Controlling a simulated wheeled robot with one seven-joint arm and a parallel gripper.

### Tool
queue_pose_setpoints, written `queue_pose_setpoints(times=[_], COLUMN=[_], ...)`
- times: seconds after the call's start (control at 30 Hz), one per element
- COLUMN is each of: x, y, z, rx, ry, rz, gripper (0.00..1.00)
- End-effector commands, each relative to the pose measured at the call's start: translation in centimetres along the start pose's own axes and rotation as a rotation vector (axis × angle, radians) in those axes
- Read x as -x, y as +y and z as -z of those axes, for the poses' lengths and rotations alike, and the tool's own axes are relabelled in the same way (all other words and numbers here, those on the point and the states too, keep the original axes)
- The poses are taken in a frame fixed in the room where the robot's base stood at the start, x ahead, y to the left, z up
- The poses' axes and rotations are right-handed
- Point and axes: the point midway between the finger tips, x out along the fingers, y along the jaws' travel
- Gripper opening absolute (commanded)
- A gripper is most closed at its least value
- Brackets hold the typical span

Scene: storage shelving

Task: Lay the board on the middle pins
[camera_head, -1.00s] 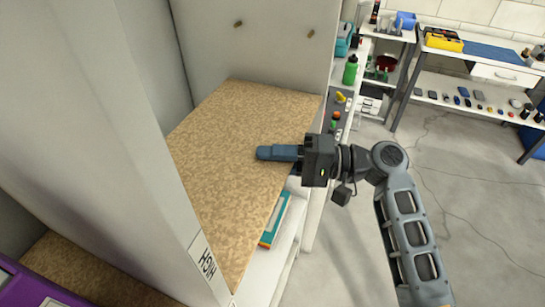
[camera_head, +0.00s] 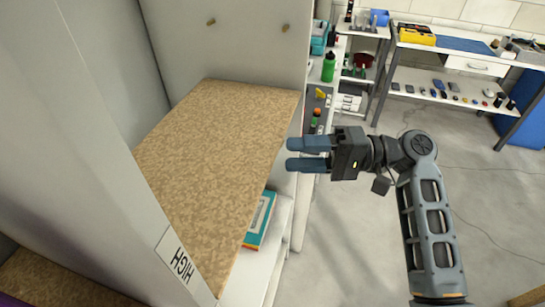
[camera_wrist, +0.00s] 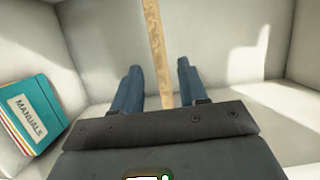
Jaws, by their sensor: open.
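The board (camera_head: 215,160), a speckled tan panel, lies across the inside of the pale cabinet. It looks roughly flat, and any pins beneath it are hidden. Two bare pins, one on the left (camera_head: 211,21) and one on the right (camera_head: 285,28), stick out of the wall above it. My gripper (camera_head: 289,154) is open and empty, just right of the board's front edge and apart from it. In the wrist view the board's edge (camera_wrist: 155,35) shows as a thin strip in line with the gap between my fingers (camera_wrist: 158,68).
A post label (camera_head: 181,262) reads HIGH. Shelves with a green bottle (camera_head: 328,67) stand behind. The floor (camera_head: 350,245) to the right is clear.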

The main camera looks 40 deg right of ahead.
Motion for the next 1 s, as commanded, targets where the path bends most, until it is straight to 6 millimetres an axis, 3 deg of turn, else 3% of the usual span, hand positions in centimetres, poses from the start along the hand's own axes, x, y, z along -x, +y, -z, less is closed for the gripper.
queue_pose_setpoints(times=[0.23,0.53,0.63,0.77,1.0], x=[2.9,3.3,3.0,2.1,2.5], y=[0.0,0.0,0.9,4.5,13.8], z=[0.0,0.0,-0.3,-1.5,-6.3], rx=[0.0,-0.001,-0.012,-0.04,0.017], ry=[0.0,0.0,0.021,0.116,0.368], rz=[0.0,0.0,-0.02,-0.109,-0.42], gripper=[0.43,0.43,0.43,0.43,0.43])
